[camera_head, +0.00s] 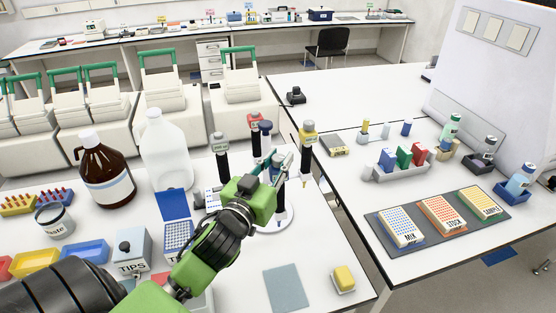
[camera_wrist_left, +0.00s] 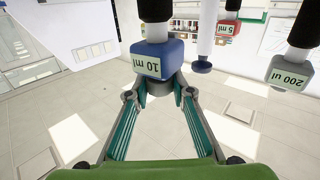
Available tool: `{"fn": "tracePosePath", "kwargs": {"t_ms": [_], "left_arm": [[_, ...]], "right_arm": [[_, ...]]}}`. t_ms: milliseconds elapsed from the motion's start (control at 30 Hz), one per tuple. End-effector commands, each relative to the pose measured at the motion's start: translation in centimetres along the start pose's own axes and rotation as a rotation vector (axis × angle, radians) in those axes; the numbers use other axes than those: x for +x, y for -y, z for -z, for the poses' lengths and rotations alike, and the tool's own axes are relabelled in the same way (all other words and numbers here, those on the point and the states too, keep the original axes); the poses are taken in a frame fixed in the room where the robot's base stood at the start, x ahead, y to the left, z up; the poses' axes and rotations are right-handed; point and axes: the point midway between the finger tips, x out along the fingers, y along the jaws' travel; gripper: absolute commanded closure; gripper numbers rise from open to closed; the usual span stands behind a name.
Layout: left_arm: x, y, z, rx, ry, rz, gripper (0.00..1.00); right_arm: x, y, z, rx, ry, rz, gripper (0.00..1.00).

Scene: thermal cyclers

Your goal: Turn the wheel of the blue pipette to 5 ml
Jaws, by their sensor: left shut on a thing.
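The blue pipette (camera_wrist_left: 160,58) has a blue head with a label reading 10 ml and a black body. It hangs upright on the round white stand (camera_head: 291,225). In the head view its head is largely behind my gripper, and its dark body (camera_head: 280,196) shows below. My left gripper (camera_head: 282,160) reaches in from the front left. In the wrist view, which is upside down, its fingertips (camera_wrist_left: 160,88) are shut at the top end of the blue pipette. The wheel is hidden between the fingers. My right gripper is not in view.
Grey 200 ul (camera_wrist_left: 292,72), red 5 ml (camera_wrist_left: 228,28) and yellow (camera_head: 308,128) pipettes hang close by on the same stand. A tip box with a raised blue lid (camera_head: 173,205) stands left. A grey mat (camera_head: 286,288) and yellow block (camera_head: 344,278) lie in front.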

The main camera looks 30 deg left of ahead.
Motion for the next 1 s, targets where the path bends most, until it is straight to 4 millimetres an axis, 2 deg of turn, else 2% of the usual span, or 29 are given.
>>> {"fn": "tracePosePath", "kwargs": {"t_ms": [200, 233, 267, 300, 667, 767, 1000], "left_arm": [[0.0, 0.0, -0.5, -0.003, 0.010, 0.001, 1.00], [0.0, 0.0, -0.5, -0.003, 0.010, 0.001, 0.71], [0.0, 0.0, -0.4, -0.003, 0.010, 0.001, 0.63], [0.0, 0.0, -0.4, -0.003, 0.009, 0.001, 0.60], [-0.3, 0.0, -0.2, -0.002, 0.004, 0.000, 0.60], [-1.1, 0.0, -0.3, -0.004, 0.006, 0.000, 0.60], [-4.6, 0.0, -0.3, -0.004, 0.009, 0.001, 0.60]], "right_arm": [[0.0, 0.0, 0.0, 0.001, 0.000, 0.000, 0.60], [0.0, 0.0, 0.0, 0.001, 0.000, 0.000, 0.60], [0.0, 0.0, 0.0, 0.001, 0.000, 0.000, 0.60], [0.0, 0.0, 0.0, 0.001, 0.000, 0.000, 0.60], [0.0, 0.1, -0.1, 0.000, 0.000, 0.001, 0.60], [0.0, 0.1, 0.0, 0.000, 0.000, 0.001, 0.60], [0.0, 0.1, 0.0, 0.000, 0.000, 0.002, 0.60]]}}
